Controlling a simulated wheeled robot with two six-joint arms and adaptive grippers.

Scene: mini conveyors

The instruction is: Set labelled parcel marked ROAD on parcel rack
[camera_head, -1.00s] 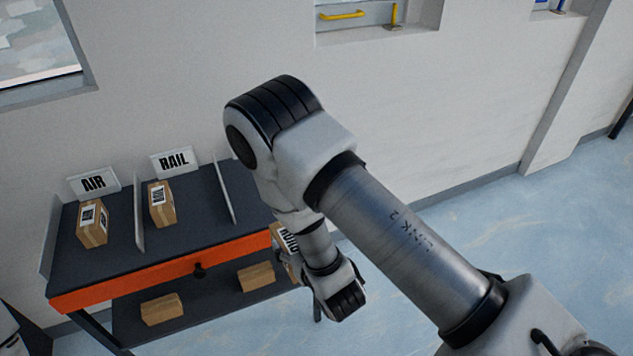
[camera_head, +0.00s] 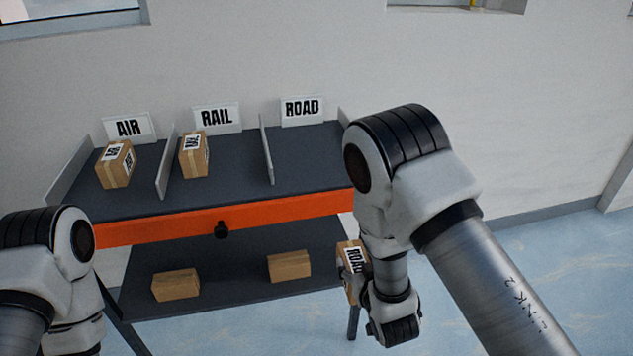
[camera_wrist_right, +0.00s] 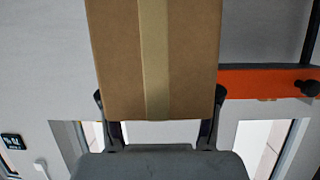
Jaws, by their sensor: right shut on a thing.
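The parcel marked ROAD (camera_head: 352,262) is a brown box with a white label, at the right front of the rack. My right gripper (camera_head: 362,285) is shut on it, below the rack's top shelf and beside its right end. In the right wrist view the parcel (camera_wrist_right: 185,60) fills the upper middle, with a finger on each side. The parcel rack (camera_head: 310,203) has a dark top shelf with an orange front edge. Its bay under the ROAD sign (camera_head: 302,110) is empty. Of my left arm only links show at the lower left; its gripper is not visible.
Parcels stand in the AIR bay (camera_head: 116,165) and the RAIL bay (camera_head: 193,156). Upright dividers (camera_head: 266,150) separate the bays. Two plain boxes (camera_head: 176,285) (camera_head: 289,266) lie on the lower shelf.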

